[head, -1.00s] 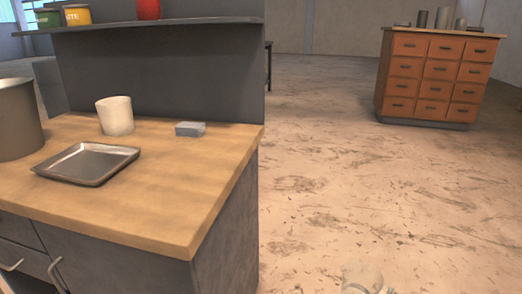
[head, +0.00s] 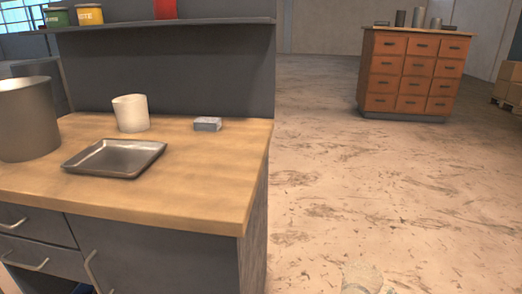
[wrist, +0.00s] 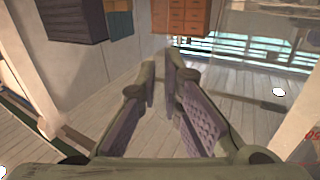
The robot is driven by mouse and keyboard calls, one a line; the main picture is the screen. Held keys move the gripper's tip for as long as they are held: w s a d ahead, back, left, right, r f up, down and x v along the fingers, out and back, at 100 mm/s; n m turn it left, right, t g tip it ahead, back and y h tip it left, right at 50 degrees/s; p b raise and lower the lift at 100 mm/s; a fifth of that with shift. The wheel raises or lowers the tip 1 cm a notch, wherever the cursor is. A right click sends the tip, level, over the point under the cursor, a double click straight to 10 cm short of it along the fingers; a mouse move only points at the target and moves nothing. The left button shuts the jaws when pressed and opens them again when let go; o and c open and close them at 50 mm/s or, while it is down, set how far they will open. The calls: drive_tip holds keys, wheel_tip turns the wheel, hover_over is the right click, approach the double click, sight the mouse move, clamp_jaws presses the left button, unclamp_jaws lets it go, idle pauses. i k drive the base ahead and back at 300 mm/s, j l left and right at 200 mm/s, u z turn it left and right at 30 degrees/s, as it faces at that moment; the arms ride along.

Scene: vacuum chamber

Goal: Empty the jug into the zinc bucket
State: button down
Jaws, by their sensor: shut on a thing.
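A large grey metal vessel (head: 28,122) stands at the left end of the wooden counter in the head view; it looks like the zinc bucket, and its inside is hidden. A clear, glassy round shape (head: 364,277), which seems to be the jug, shows at the bottom edge of the head view, mostly cut off. My gripper (wrist: 167,78) shows in the wrist view with its fingers close together around something almost see-through, which I take to be the jug. Its outline and contents cannot be made out. It is well to the right of the counter.
The counter (head: 210,190) also carries a metal tray (head: 115,158), a pale cup (head: 130,113) and a small grey box (head: 207,124). A shelf (head: 220,21) with tins hangs behind. An orange drawer cabinet (head: 412,75) stands far off. The floor right of the counter is clear.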

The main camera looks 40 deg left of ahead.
sight(29, 130)
drive_tip(key=k+j, duration=0.45)
drive_tip(key=k, duration=0.15)
drive_tip(key=k+j+z, duration=0.1)
drive_tip(key=k+j, duration=0.8)
drive_tip(key=k, duration=0.3)
